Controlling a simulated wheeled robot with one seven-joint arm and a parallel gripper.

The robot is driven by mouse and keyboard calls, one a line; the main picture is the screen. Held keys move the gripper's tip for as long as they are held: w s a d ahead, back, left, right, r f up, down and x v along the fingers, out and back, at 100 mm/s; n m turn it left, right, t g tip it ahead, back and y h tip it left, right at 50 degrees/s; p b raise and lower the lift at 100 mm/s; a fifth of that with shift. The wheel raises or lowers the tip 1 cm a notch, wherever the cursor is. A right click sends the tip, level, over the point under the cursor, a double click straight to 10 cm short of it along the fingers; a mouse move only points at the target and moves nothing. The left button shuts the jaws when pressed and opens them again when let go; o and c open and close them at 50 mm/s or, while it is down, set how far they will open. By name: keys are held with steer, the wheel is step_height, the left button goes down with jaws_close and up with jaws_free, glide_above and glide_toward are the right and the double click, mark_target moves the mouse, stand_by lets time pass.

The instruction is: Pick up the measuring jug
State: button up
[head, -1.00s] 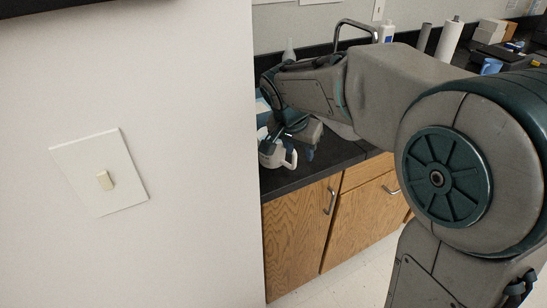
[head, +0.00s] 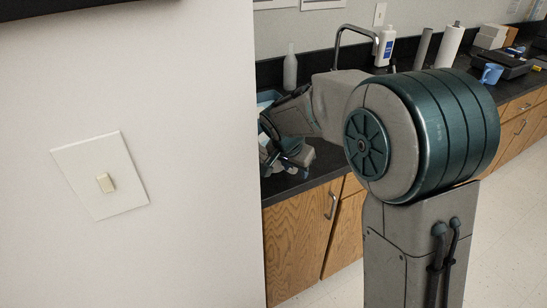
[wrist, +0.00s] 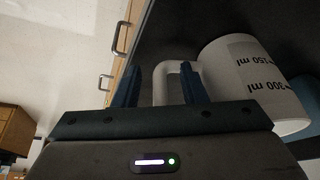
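The measuring jug (wrist: 245,80) is white with dark marks reading 150 ml and 300 ml. In the wrist view it lies just right of my gripper (wrist: 161,73), its handle (wrist: 160,85) pointing toward the fingers. The two dark blue fingers are open, one on each side of the handle's bar, with gaps visible beside it. In the head view my gripper (head: 290,162) is low over the dark counter beside the wall's edge. My arm and the wall hide most or all of the jug there.
On the dark counter (head: 325,158) stand a clear bottle (head: 290,70), a tap (head: 352,30), a white-and-blue bottle (head: 386,46), a paper roll (head: 450,45) and a blue mug (head: 491,73). Wooden cabinets (head: 300,235) are below.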

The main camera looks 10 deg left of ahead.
jaws_close()
steer(key=shift+r, duration=0.15)
